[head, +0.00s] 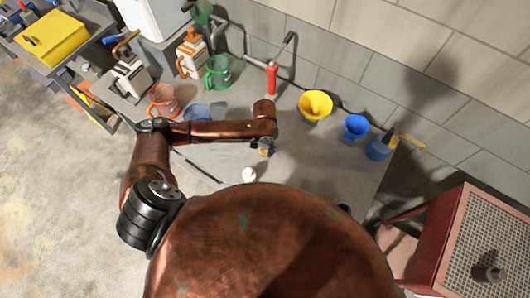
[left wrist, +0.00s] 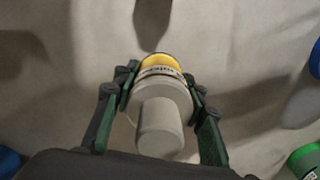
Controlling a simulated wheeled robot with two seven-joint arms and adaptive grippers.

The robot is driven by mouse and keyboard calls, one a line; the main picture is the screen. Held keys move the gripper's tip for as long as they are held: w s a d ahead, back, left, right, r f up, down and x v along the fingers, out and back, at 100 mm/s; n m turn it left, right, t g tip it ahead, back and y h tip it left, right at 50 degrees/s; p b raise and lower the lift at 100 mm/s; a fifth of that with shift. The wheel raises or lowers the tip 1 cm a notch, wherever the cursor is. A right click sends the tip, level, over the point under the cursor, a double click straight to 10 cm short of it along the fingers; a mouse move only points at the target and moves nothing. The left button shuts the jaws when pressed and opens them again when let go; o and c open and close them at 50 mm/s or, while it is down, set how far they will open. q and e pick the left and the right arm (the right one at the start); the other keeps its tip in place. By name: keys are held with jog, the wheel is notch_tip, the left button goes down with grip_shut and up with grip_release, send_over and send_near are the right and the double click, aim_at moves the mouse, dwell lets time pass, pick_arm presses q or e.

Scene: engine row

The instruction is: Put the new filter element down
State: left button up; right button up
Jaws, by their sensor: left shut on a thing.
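My left gripper (head: 266,146) is over the grey bench, small and partly hidden under my arm in the head view. In the left wrist view its dark green fingers (left wrist: 160,88) are shut on both sides of a pale cylinder with a yellow, lettered band, which I take to be the new filter element (left wrist: 160,124). The element points away from the wrist, with its far end toward the grey surface. I cannot tell whether it touches the bench. My right gripper is not in view.
A small white item (head: 249,175) stands on the bench (head: 315,165) close to the gripper. A yellow funnel (head: 315,105), a blue funnel (head: 355,127) and a blue can (head: 379,148) stand along the wall. Jugs, including a green one (head: 217,72), stand at the back left.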

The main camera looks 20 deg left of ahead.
aim_at(265, 153)
pick_arm(q)
notch_tip(265, 153, down, 2)
jog(key=shift+f, duration=0.15)
notch_tip(265, 153, down, 3)
jog(key=shift+r, duration=0.1)
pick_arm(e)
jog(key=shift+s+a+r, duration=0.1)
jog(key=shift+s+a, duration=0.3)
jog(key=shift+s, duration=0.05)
pick_arm(q)
jog(key=shift+f, duration=0.2)
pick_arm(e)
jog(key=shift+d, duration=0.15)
pick_arm(q)
jog(key=o, duration=1.2)
jog(key=shift+c, duration=0.2)
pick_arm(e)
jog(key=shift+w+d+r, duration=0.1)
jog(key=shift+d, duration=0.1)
pick_arm(q)
jog(key=shift+r, duration=0.15)
notch_tip(265, 153, up, 12)
jog(key=shift+r, duration=0.1)
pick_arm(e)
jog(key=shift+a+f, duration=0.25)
